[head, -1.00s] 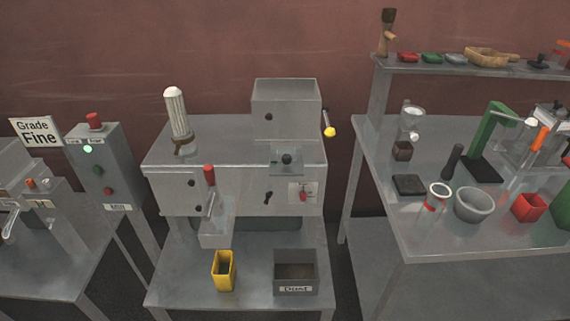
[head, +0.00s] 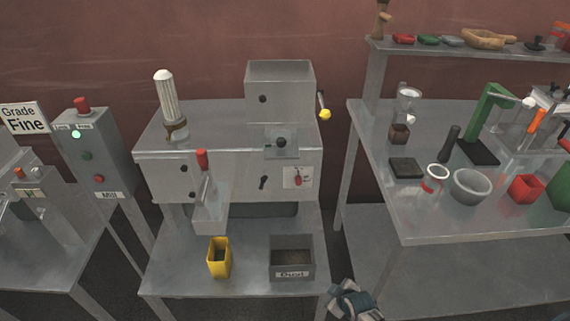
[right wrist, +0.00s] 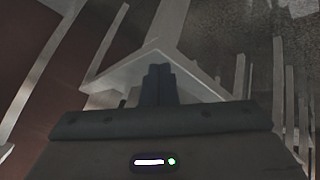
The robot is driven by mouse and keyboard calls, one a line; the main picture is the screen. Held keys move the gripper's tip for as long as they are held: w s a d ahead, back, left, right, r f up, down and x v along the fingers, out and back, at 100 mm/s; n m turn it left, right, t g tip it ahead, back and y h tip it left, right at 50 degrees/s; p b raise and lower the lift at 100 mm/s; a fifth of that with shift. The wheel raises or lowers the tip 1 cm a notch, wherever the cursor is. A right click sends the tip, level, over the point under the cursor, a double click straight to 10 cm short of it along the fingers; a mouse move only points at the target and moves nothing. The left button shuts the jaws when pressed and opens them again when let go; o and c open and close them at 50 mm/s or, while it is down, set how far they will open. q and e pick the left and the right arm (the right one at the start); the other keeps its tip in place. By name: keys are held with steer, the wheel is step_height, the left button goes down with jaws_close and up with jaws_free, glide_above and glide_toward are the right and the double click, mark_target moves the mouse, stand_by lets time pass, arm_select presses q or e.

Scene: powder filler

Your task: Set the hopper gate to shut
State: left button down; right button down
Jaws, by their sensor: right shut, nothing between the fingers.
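The filler's grey hopper (head: 280,92) stands on top of the grey filler cabinet (head: 225,175) in the middle of the head view. A lever with a yellow ball (head: 325,113) sticks out at the hopper's right side, ball hanging low. A plate with a black knob (head: 281,143) sits below the hopper's front. Which of these works the gate is not labelled readably. My right gripper (right wrist: 160,72) is shut and empty in the right wrist view, apart from the filler. Part of my right arm shows at the bottom of the head view. My left gripper is out of view.
A red-handled lever (head: 203,160) is on the cabinet's front left. A yellow container (head: 219,258) and a grey bin (head: 292,258) stand on the lower shelf. The right table (head: 430,230) holds several tools and vessels. A narrow floor gap separates it from the filler.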

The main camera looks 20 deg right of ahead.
mark_target(285, 150)
steer(key=w+a+r+n+t+y, duration=0.15)
steer(key=w+r, duration=0.25)
steer(key=r, duration=0.5)
steer(key=w+a+r+n+t+b, duration=0.1)
steer(key=w+r+n+t, duration=0.2)
steer(key=r, duration=0.5)
steer(key=w+a+r+n+y, duration=0.1)
steer(key=w+r+n, duration=0.1)
steer(key=w+r, duration=0.5)
steer(key=s+a+r+n+t+y+b, duration=0.1)
steer(key=s+a+r+n+t, duration=0.15)
steer(key=r, duration=0.85)
steer(key=s+a+r+n+t+y, duration=0.15)
steer(key=r+n, duration=0.25)
steer(key=r, duration=0.7)
steer(key=shift+g, duration=0.25)
steer(key=p+x, duration=0.1)
steer(key=x, duration=0.3)
steer(key=d+p+x, duration=0.1)
steer(key=p+x, duration=0.1)
steer(key=x, duration=0.2)
steer(key=d+p+x, duration=0.1)
steer(key=x, duration=0.4)
steer(key=shift+w+f, duration=0.25)
steer(key=shift+w, duration=0.05)
steer(key=shift+w+d+f+p, duration=0.15)
steer(key=shift+w+d+p, duration=0.15)
steer(key=shift+w+d, duration=0.1)
steer(key=shift+a, duration=0.1)
